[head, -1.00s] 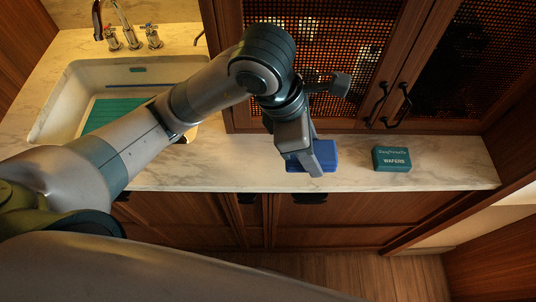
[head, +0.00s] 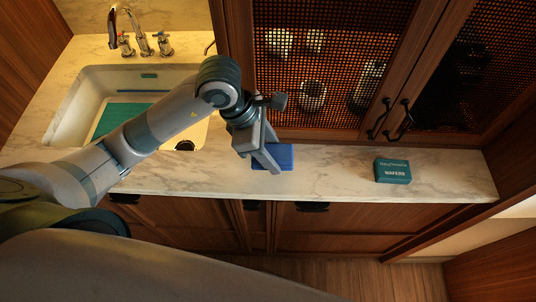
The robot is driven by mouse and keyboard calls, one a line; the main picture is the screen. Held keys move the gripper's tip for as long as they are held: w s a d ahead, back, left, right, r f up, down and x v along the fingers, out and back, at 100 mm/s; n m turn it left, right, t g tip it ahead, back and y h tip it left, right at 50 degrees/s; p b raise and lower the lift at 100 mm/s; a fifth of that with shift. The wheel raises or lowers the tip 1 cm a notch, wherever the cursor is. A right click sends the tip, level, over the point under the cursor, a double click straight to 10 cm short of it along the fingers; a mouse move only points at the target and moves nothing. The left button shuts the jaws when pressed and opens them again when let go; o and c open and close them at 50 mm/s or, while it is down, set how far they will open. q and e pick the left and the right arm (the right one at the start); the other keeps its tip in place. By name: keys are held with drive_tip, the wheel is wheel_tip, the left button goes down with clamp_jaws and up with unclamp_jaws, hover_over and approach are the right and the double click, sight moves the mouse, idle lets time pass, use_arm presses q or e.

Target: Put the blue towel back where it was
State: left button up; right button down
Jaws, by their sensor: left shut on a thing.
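The blue towel (head: 286,157) is a small folded blue block at the marble counter, in front of the mesh cabinet. My left gripper (head: 268,160) is shut on it at its left part, and the fingers hide some of it. I cannot tell whether the towel touches the counter or is held just above it. My right gripper is not in view.
A teal wafers box (head: 392,171) stands on the counter (head: 335,172) to the right, with clear marble between. A sink (head: 68,112) with a teal mat (head: 120,117) and a faucet (head: 143,45) is at left. The mesh-door cabinet (head: 325,75) stands behind.

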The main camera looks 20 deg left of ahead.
use_arm(q)
drive_tip(key=shift+w+a+f, duration=0.25)
drive_tip(key=shift+a+f, duration=0.15)
drive_tip(key=shift+a, duration=0.2)
drive_tip(key=shift+f+p, duration=0.95)
drive_tip(key=shift+f, duration=0.95)
drive_tip(key=shift+f, duration=0.25)
drive_tip(key=o, duration=0.9)
drive_tip(key=shift+o, duration=0.2)
drive_tip(key=shift+r, duration=0.2)
